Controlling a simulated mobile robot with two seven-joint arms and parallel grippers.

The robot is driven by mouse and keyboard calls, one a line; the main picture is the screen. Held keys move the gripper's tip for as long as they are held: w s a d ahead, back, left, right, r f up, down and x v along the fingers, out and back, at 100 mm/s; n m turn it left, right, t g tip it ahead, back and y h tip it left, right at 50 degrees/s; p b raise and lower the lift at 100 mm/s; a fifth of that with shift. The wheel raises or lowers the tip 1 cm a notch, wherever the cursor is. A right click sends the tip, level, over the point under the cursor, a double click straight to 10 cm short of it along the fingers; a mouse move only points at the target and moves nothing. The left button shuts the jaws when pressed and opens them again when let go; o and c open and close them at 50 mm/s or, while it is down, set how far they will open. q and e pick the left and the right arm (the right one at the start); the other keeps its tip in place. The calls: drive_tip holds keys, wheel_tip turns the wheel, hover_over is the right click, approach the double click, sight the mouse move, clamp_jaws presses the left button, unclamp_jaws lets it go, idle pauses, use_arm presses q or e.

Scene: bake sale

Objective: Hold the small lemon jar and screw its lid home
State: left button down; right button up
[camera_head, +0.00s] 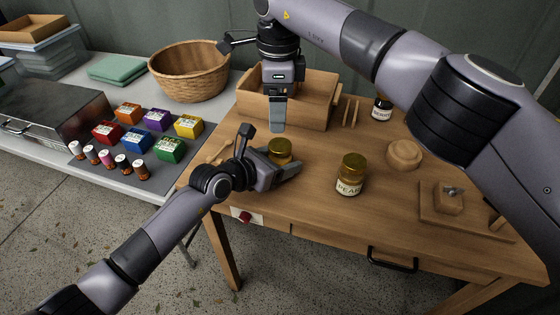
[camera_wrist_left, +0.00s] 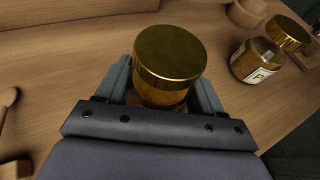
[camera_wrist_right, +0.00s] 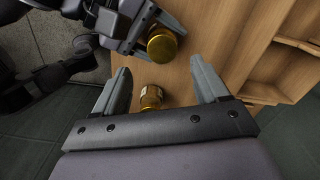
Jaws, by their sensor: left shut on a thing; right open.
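A small jar with a gold lid (camera_head: 280,145) stands on the wooden table, with my left gripper (camera_head: 281,160) shut around its body. In the left wrist view its lid (camera_wrist_left: 170,52) sits on top, above the two fingers. The label is hidden, so I cannot read whether it says lemon. I cannot tell how tightly the lid sits. My right gripper (camera_head: 277,128) is open and empty, pointing down above the table behind the held jar. In the right wrist view the jar's lid (camera_wrist_right: 163,44) lies beyond the fingers, apart from them.
A gold-lidded pear jar (camera_head: 351,175) stands right of the held jar. A wooden box (camera_head: 318,108) is behind my right gripper, and a dark-lidded berry jar (camera_head: 382,108) stands farther right. A round wooden piece (camera_head: 404,154) and a board (camera_head: 470,222) occupy the right side.

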sight(280, 145)
drive_tip(key=shift+w+d+f+n, duration=0.1)
drive_tip(key=shift+d+f+n, duration=0.15)
drive_tip(key=shift+d+n, duration=0.05)
drive_tip(key=shift+f, duration=4)
drive_tip(key=c, duration=1.1)
drive_tip(key=o, duration=1.3)
drive_tip(key=shift+c, duration=0.2)
wheel_tip(280, 145, up, 12)
